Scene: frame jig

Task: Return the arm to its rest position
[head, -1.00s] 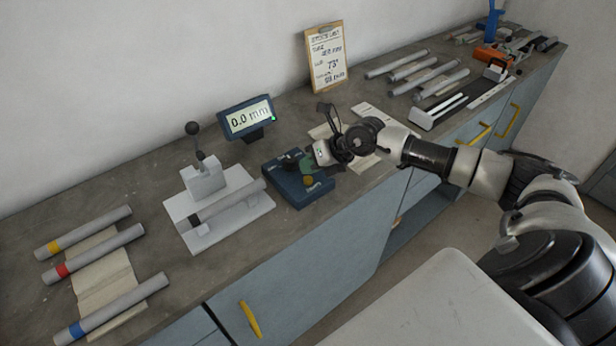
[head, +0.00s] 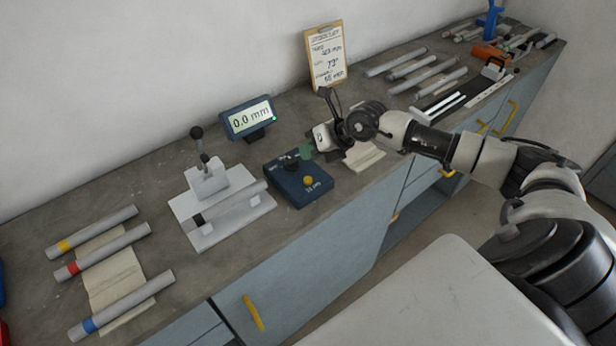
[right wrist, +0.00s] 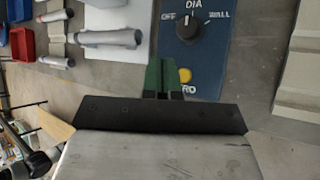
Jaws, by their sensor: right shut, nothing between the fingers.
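My right gripper (head: 308,151) is shut and empty above the bench, just right of the blue gauge box in the head view. Its green fingertips (right wrist: 166,78) show closed together in the right wrist view. The blue box (head: 299,186) has a dial and a yellow button; in the right wrist view the dial (right wrist: 187,27) points between OFF and WALL, near DIA. My right arm (head: 430,140) comes in from the right, stretched over the bench's front edge. My left gripper is not in view.
A grey tube (head: 236,203) lies in a white fixture left of the box. A display (head: 248,118) reads 0.0 mm. Three banded tubes (head: 122,304) lie at left. A clipboard (head: 326,56) leans on the wall. Several tubes (head: 396,62) lie at back right.

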